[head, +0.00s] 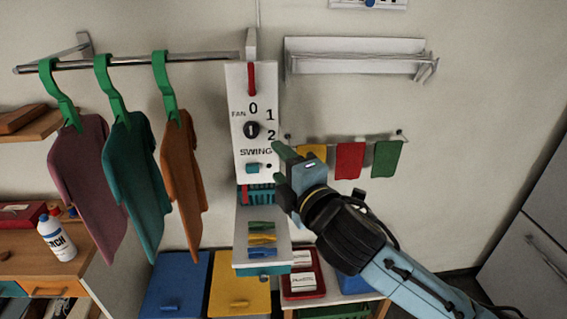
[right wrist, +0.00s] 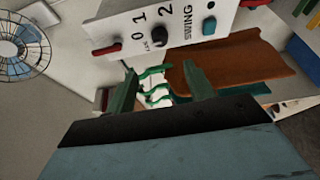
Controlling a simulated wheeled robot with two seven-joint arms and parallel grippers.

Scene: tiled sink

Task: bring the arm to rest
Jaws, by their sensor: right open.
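My right gripper (head: 282,172) is raised in front of the wall, just right of the white fan control panel (head: 252,92). Its two green fingers are apart with nothing between them, as the right wrist view (right wrist: 158,85) also shows. The panel carries a black knob (head: 251,130) marked 0, 1, 2 and a teal SWING switch (head: 252,168). In the right wrist view the panel (right wrist: 180,25) appears turned, beyond the fingers. The fingers appear apart from the panel. My left gripper does not show.
Shirts on green hangers, among them a teal one (head: 137,170), hang from a rail (head: 150,60) at left. Small cloths, one red (head: 349,160), hang behind my right arm. A shelf with clothespins (head: 262,238) and bins, one yellow (head: 240,284), lie below. Open wall (head: 470,120) is at right.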

